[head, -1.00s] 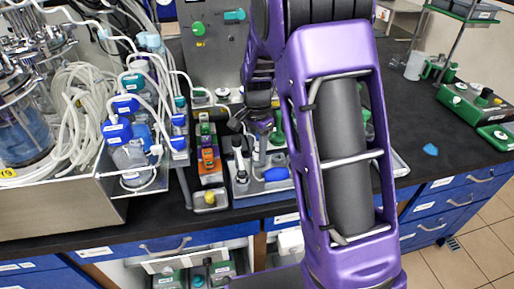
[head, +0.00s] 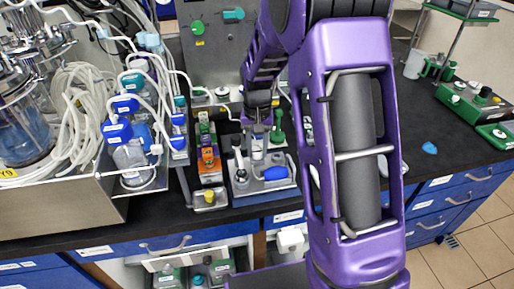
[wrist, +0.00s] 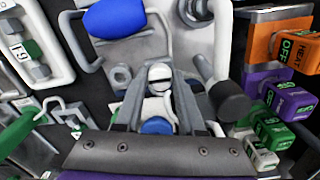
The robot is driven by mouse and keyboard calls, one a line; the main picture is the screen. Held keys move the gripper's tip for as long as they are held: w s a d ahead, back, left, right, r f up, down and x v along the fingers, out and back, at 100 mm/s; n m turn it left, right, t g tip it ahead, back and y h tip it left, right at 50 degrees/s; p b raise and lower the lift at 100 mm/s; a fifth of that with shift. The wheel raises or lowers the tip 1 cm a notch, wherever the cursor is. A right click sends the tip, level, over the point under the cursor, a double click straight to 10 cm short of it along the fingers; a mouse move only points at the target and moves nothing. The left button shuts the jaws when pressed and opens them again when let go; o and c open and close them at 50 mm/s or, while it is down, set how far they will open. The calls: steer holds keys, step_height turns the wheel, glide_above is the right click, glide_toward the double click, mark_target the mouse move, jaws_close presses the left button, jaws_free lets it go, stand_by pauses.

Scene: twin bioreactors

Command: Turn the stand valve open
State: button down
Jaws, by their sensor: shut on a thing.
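A small grey metal stand (head: 240,197) sits near the bench's front edge in the head view. An upright white and grey fitting (head: 258,148) rises from it and looks like the stand valve. My gripper (head: 257,130) points down over it, its jaws shut on its upper part. In the wrist view the two grey fingers (wrist: 157,100) flank the fitting's white, slotted top (wrist: 160,76). A blue round part (wrist: 157,126) shows between the fingers' bases. The fingers hide the fitting's sides, so its turn position cannot be told.
An orange and purple switch block (head: 208,160) stands to the left. Blue-capped bottles and tubing (head: 117,130) stand further left. The bench at right (head: 425,125) is mostly clear.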

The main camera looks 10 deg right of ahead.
mark_target(257, 152)
stand_by(0.4)
steer(key=c, duration=0.5)
jaws_free()
step_height(257, 152, up, 18)
steer(key=p, duration=0.1)
steer(key=shift+f+p, duration=0.25)
steer(key=shift+p, duration=0.1)
